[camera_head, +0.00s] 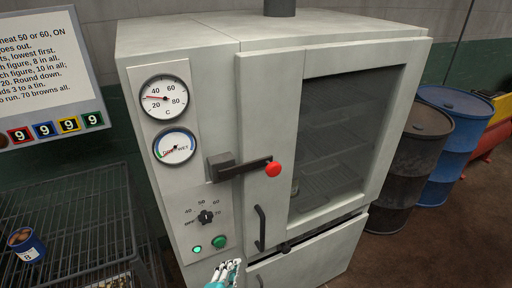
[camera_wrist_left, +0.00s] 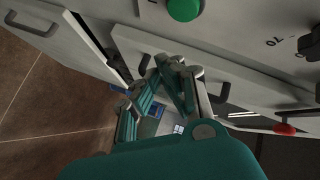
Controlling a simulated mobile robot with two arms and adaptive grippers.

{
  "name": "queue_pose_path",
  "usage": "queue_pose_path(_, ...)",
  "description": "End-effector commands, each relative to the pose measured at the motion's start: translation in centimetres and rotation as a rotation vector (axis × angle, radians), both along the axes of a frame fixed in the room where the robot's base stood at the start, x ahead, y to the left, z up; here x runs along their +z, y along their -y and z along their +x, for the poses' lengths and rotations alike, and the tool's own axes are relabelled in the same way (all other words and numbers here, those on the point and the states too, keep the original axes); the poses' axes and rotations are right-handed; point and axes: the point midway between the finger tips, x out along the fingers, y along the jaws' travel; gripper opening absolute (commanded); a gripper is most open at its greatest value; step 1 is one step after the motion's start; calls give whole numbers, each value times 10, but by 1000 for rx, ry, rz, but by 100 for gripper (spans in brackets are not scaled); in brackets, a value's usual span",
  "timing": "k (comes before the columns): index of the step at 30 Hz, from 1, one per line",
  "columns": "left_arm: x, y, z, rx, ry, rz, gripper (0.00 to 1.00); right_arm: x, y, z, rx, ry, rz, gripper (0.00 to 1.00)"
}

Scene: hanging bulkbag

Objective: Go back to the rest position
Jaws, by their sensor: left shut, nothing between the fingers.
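My left gripper (camera_head: 224,272) is at the bottom edge of the head view, in front of the grey oven's lower left part and just below the green button (camera_head: 218,242). In the left wrist view its teal and metal fingers (camera_wrist_left: 168,75) are closed together, with nothing between them. The green button also shows at the top of that view (camera_wrist_left: 185,9), apart from the fingers. The grey oven (camera_head: 260,70) stands upright with its windowed door closed. My right gripper is in neither view.
The black lever with a red knob (camera_head: 273,169) juts from the oven front. A dial (camera_head: 205,216) sits above a lit green lamp (camera_head: 197,249). A wire rack (camera_head: 75,200) with a blue tin (camera_head: 27,246) stands at left. Barrels (camera_head: 450,145) stand at right.

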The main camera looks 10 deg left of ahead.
Motion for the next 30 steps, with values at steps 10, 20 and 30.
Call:
queue_pose_path(10,-146,-17,-54,94,-347,-147,0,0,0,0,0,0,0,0)
queue_pose_path(20,-329,-62,-222,405,-876,-354,0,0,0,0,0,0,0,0)
queue_pose_path(30,-399,-100,-388,747,-1208,-451,0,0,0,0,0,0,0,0)
